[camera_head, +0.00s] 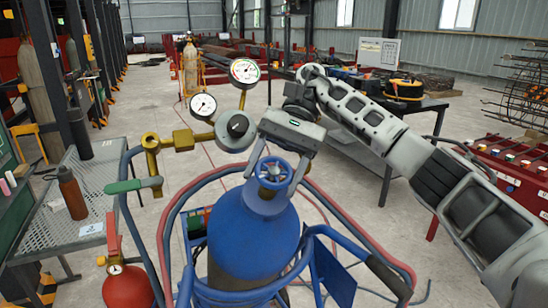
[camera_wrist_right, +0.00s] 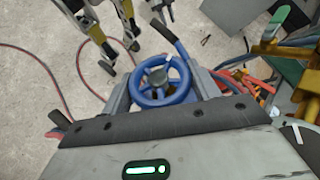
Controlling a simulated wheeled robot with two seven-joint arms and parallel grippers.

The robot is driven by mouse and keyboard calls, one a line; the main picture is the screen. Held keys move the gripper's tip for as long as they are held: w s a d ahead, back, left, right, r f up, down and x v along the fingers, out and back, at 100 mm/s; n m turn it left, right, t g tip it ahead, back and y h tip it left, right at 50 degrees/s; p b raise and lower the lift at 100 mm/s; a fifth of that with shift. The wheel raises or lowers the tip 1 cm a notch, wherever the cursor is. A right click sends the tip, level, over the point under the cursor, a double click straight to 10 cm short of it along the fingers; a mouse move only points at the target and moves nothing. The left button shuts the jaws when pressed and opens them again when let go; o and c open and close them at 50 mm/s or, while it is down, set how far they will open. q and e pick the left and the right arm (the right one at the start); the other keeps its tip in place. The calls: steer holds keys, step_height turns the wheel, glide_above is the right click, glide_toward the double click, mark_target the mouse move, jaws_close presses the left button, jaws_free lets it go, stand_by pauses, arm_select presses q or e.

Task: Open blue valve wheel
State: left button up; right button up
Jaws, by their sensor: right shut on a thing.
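The blue valve wheel (camera_head: 274,173) sits on top of the blue gas cylinder (camera_head: 250,238), which stands upright in front of me. My right gripper (camera_head: 276,168) reaches down to the wheel from behind it. In the right wrist view the blue valve wheel (camera_wrist_right: 143,97) lies between the two fingers of my right gripper (camera_wrist_right: 160,88), one on each side of its rim. The gripper is shut on the wheel.
A brass regulator with two gauges (camera_head: 245,71) hangs left of the wheel, close to my right gripper. Red and blue hoses loop around the cylinder. A metal mesh table with an orange-brown bottle (camera_head: 71,193) stands left. A red fire extinguisher (camera_head: 127,286) is front left.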

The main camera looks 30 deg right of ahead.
steer(key=n+g+h+p, duration=0.1)
steer(key=n+g+h, duration=0.1)
steer(key=n+h, duration=0.1)
steer(key=shift+w+r+h, duration=0.1)
steer(key=shift+r+h, duration=0.05)
steer(key=shift+h, duration=0.35)
steer(key=shift+n+g+h, duration=0.3)
steer(key=shift+n+h, duration=0.9)
steer(key=shift+h, duration=0.1)
steer(key=shift+f, duration=0.25)
steer(key=o, duration=1)
steer(key=shift+c, duration=0.2)
